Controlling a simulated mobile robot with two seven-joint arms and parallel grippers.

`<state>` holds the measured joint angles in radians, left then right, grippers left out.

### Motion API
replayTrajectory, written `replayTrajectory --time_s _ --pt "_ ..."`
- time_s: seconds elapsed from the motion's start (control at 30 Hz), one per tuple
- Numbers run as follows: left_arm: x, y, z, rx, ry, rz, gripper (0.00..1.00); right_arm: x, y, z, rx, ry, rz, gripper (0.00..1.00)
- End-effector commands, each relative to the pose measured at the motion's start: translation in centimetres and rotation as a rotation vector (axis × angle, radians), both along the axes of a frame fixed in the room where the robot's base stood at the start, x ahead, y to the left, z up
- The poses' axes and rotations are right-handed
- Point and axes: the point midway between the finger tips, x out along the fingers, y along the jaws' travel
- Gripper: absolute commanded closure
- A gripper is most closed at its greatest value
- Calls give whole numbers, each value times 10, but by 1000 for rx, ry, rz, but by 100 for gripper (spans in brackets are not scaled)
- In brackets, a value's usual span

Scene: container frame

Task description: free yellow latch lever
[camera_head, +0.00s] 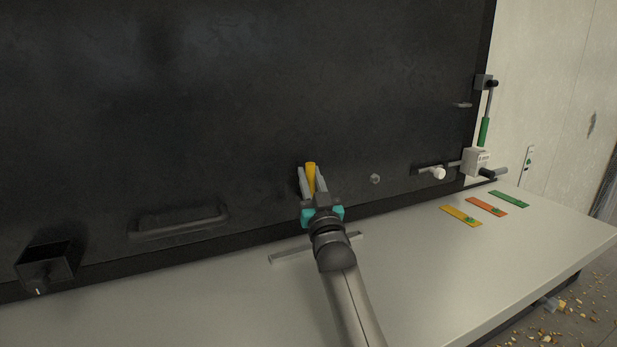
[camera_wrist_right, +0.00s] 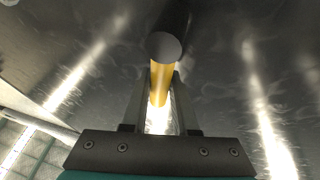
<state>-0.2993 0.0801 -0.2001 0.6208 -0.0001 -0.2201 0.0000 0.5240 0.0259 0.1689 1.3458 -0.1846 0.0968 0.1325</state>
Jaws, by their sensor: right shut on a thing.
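The yellow latch lever (camera_head: 311,176) stands roughly upright in front of the black panel, in the middle of the head view. My right gripper (camera_head: 312,185) comes from below and is shut on the lever, one finger on each side. In the right wrist view the yellow lever (camera_wrist_right: 160,82) runs between the fingers of my right gripper (camera_wrist_right: 160,95). A dark round-ended cylinder (camera_wrist_right: 164,46) shows above it there. The lever's lower end is hidden by the gripper in the head view. My left gripper is not in view.
The black panel (camera_head: 230,90) has a long handle (camera_head: 180,222) at left and a dark box (camera_head: 48,265) at lower left. A green-handled lever (camera_head: 484,130) and a white block (camera_head: 476,160) are at right. Yellow (camera_head: 460,215), orange (camera_head: 486,206) and green (camera_head: 509,199) strips lie on the pale bench (camera_head: 200,310).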

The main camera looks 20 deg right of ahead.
Motion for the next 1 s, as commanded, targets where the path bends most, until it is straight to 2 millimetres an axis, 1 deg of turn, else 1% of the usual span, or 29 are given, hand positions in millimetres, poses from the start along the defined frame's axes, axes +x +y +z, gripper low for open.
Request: replayTrajectory --time_s 0.37,0.4,0.63,0.67,1.0 --pt "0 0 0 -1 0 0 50 0 -1 0 13 1 1 100" --pt "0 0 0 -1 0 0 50 0 -1 0 13 1 1 70" --pt "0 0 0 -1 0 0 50 0 -1 0 10 0 1 44" --pt "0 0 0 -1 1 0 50 0 -1 0 9 1 0 43" --pt "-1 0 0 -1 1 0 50 -3 0 -2 8 2 1 43"
